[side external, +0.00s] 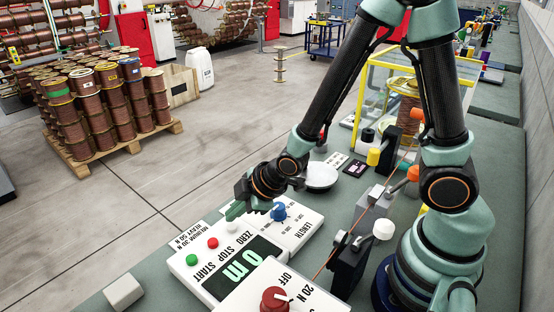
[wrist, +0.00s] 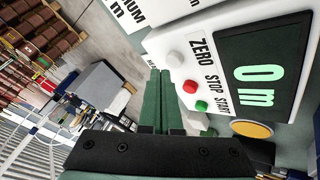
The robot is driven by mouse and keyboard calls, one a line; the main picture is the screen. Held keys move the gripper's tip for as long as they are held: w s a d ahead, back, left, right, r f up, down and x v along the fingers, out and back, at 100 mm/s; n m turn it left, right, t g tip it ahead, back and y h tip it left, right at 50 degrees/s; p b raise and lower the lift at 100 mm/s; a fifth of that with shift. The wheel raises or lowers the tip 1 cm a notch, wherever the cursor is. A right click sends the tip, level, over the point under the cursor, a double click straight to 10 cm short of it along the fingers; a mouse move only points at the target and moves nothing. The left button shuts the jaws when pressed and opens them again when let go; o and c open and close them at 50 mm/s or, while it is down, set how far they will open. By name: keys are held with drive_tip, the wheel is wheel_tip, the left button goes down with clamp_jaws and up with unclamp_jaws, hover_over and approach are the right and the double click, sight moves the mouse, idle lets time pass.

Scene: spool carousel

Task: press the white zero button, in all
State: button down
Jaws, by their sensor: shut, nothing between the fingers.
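The white zero button (side external: 232,226) is on the white control box (side external: 183,268), in a row with the red stop button (side external: 212,243) and green start button (side external: 191,259). The display (side external: 225,283) reads 0 m. My gripper (side external: 233,212) is shut and empty, its green fingers together, just by the white button.
A box with a blue knob (side external: 279,212) marked LENGTH adjoins behind. A box with a red knob (side external: 275,299) stands in front. A white block (side external: 123,292) lies at the left on the bench. A white round thing (side external: 321,176) is behind my wrist.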

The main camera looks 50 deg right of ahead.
sight(236, 225)
drive_tip(key=shift+r, duration=0.1)
drive_tip(key=shift+r, duration=2.5)
drive_tip(key=shift+r, duration=0.1)
drive_tip(key=s+d+r+m+g+h, duration=0.1)
drive_tip(key=s+d+r+m+h, duration=0.1)
drive_tip(key=s+d+r+m, duration=0.7)
wheel_tip(236, 225, up, 4)
drive_tip(key=shift+s+d+r+m+g, duration=0.15)
drive_tip(key=shift+s+d+m+g, duration=0.2)
drive_tip(key=shift+d+m, duration=0.6)
drive_tip(key=shift+a, duration=0.2)
